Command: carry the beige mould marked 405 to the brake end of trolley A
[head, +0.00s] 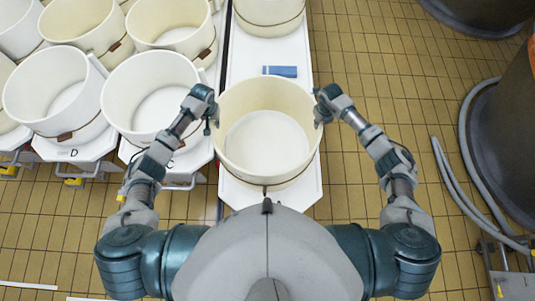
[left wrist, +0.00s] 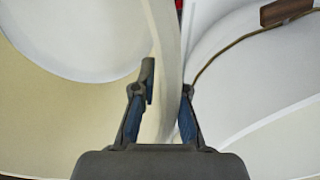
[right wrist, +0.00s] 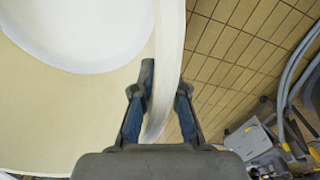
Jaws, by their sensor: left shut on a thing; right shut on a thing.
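A round beige mould (head: 265,96), open at the top, is in the middle of the head view, between my two arms. No 405 mark can be read on it. My left gripper (head: 213,112) is shut on its left rim, and my right gripper (head: 321,112) is shut on its right rim. In the left wrist view the fingers (left wrist: 167,82) straddle the wall. In the right wrist view the fingers (right wrist: 167,82) do the same. The mould is over a long white top (head: 240,190); whether it touches it I cannot tell. No letter A is visible.
Several moulds stand close on the left, on trolleys marked D (head: 75,152) and C (head: 170,163). Tiled floor (head: 385,80) is clear at right, before dark vats (head: 507,135) and hoses (head: 455,180).

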